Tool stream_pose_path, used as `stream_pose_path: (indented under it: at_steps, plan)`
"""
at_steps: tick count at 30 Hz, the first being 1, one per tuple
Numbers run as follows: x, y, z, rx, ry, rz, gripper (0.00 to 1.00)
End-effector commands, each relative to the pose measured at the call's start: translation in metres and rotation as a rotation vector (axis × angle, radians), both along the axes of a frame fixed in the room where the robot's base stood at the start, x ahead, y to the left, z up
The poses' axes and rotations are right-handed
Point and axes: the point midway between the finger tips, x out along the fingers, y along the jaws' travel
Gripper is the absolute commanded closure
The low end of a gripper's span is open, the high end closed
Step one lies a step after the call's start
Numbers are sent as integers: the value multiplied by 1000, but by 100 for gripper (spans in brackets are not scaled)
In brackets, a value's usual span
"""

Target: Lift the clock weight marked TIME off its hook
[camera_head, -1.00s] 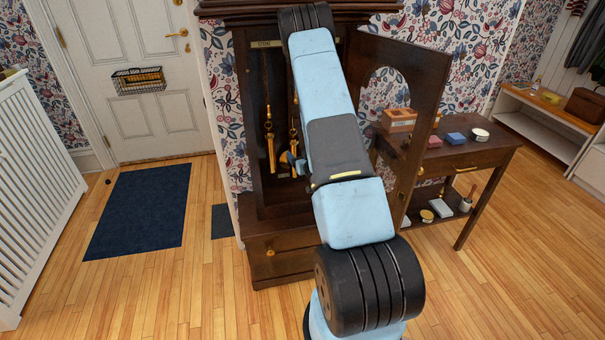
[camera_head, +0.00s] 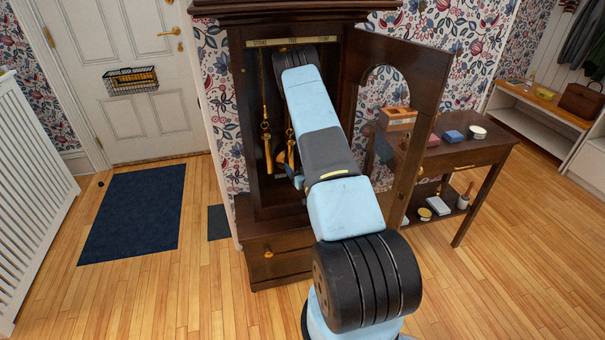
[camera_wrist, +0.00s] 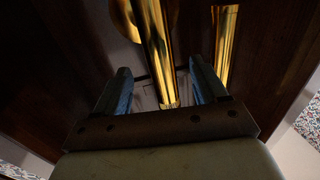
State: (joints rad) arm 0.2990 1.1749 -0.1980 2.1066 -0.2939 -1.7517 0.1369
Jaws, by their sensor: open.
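The open clock case (camera_head: 240,130) has a label strip (camera_head: 285,42) at its top; its small middle word seems to read TIME. A slim brass weight (camera_head: 267,150) hangs at the left inside. Another brass piece (camera_head: 289,150) shows beside my arm, which hides the middle and right. In the wrist view a brass cylinder (camera_wrist: 157,45) lies between the two fingers of my gripper (camera_wrist: 162,88), with a gap on each side. Its marking is not visible. A second brass cylinder (camera_wrist: 226,45) is to the right, and a rounded brass piece (camera_wrist: 124,20) to the left.
The case door (camera_head: 417,120) stands open to the right of my arm. Behind it is a dark side table (camera_head: 470,153) with small boxes and dishes. Dark wooden case walls surround my gripper. Open floor and a blue mat (camera_head: 135,210) lie to the left.

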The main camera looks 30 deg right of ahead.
Motion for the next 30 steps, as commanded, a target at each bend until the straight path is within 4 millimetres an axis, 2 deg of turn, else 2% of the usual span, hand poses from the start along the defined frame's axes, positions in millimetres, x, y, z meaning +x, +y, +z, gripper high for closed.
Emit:
stream_pose_path:
  at_steps: [9, 15, 21, 29, 30]
  plan:
    - [51, -3, 0, -1, -1, 2, 29]
    - [72, -6, 0, -1, -1, 1, 29]
    - [80, -6, 0, 0, 1, 0, 29]
    - [80, -6, 0, 0, 1, 0, 29]
    - [80, -7, 0, 0, 1, 0, 32]
